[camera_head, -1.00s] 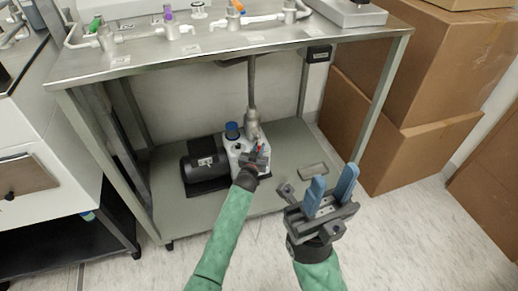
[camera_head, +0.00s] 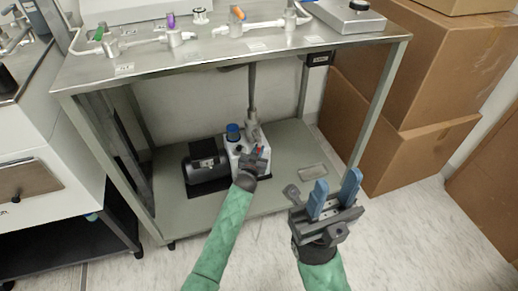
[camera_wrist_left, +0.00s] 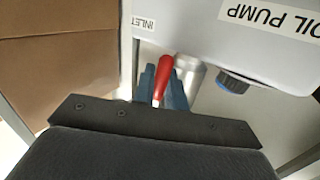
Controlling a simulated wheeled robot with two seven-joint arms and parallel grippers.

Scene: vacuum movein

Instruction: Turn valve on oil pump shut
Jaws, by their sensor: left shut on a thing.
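The oil pump (camera_head: 234,143), a white body with a black motor and a blue cap, stands on the lower shelf of the metal table. Its label shows upside down in the left wrist view (camera_wrist_left: 266,14). My left gripper (camera_head: 257,157) reaches in at the pump's front right side. In the left wrist view a red valve handle (camera_wrist_left: 163,78) lies between the blue fingers of my left gripper (camera_wrist_left: 163,92), which is shut on it near the INLET label. My right gripper (camera_head: 333,197) is open and empty in front of the shelf, its blue fingers apart.
The table top (camera_head: 215,52) overhangs the pump and carries pipes with coloured valves. A table leg (camera_head: 370,115) and stacked cardboard boxes (camera_head: 415,150) stand to the right. A vertical pipe (camera_head: 252,95) rises from the pump. The shelf right of the pump is mostly clear.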

